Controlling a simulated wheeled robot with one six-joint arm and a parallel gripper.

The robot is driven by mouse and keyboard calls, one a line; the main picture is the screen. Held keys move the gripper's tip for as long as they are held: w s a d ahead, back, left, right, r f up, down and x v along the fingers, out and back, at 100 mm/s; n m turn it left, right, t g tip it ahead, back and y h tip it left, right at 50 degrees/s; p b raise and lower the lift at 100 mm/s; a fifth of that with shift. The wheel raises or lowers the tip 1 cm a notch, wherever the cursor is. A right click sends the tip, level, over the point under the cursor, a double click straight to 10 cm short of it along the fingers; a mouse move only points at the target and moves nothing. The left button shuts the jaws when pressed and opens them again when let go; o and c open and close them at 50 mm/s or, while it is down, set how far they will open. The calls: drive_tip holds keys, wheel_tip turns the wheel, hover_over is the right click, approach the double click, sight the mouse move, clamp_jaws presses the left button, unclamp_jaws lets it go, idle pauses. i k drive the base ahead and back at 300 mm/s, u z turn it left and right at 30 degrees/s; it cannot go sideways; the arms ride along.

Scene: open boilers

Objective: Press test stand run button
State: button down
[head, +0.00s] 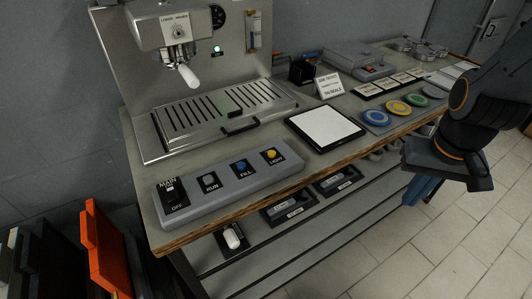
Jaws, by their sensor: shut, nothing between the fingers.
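The test stand's control box (228,200) is a grey bar at the front left of the bench. It carries a black MAIN/OFF switch (171,194), a grey RUN button (209,181), a blue FILL button (240,168) and a yellow LIGHT button (270,155). The steel test stand (130,60) stands behind it, with a small green light lit on its front. My gripper (410,196) hangs at the right, beyond the bench's front edge and well apart from the RUN button. Its fingers are shut and empty, partly hidden by the dark wrist.
A dark-framed white pad (324,127) lies right of the control box. Coloured discs (398,107), a small sign (328,85) and a grey device (358,62) are farther right. Red and dark panels (105,245) stand at lower left. The tiled floor (400,255) in front is clear.

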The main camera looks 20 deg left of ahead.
sight(208, 180)
drive_tip(key=z, duration=1.4)
drive_tip(key=k, duration=1.45)
drive_tip(key=u, duration=1.85)
